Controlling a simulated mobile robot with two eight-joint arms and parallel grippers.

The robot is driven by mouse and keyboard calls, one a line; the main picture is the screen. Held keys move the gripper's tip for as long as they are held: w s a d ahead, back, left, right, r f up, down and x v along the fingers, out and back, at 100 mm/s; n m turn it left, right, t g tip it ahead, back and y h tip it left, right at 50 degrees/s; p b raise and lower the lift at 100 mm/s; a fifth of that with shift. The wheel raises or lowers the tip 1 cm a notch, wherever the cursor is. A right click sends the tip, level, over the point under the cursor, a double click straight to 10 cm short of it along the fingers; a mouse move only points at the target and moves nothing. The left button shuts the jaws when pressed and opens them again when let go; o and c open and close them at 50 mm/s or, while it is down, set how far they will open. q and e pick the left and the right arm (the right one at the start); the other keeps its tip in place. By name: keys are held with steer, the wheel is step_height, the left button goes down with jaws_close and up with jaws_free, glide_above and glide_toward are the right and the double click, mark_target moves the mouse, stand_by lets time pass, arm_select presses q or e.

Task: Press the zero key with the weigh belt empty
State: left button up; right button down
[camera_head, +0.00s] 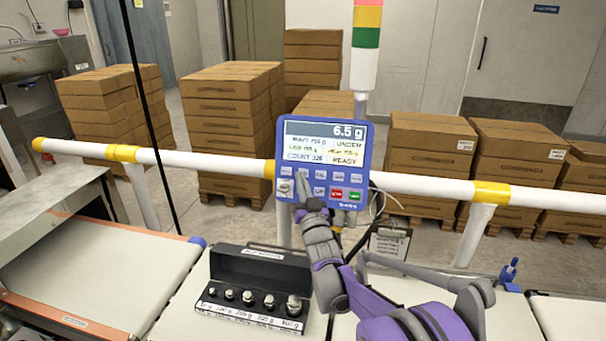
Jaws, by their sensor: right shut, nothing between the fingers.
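The blue checkweigher terminal (324,160) is mounted at the white rail, its screen facing me. Its display (323,141) reads 6.5 g, with UNDER and READY beside smaller lines. Below are rows of keys, including a red and a green one; the key labels are too small to read surely. My right gripper (302,186) is shut and empty, its tips in front of the lower left keys and hiding part of them. I cannot tell whether it touches a key. The middle belt (410,292) is partly hidden by my right arm. My left gripper is not in view.
Another belt (105,270) lies left. A clipboard (389,242) hangs below the rail (430,187). Stacked cartons (225,120) stand behind.

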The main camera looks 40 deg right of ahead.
steer(key=shift+d, duration=0.1)
stand_by(0.5)
steer(key=shift+w+d+f, duration=0.15)
steer(key=shift+w+d, duration=0.1)
steer(key=shift+w+d+f, duration=0.1)
steer(key=shift+w+d, duration=0.15)
steer(key=shift+d, duration=0.05)
stand_by(0.8)
steer(key=shift+s+a, duration=0.1)
steer(key=shift+a, duration=0.05)
steer(key=shift+s+a+r, duration=0.25)
steer(key=shift+s+a, duration=0.15)
steer(key=shift+a, duration=0.1)
steer(key=s+a, duration=0.1)
steer(key=a, duration=0.1)
steer(key=s+a+r+p, duration=0.1)
steer(key=s, duration=0.1)
steer(key=shift+a+r, duration=0.15)
steer(key=shift+a, duration=0.25)
stand_by(0.9)
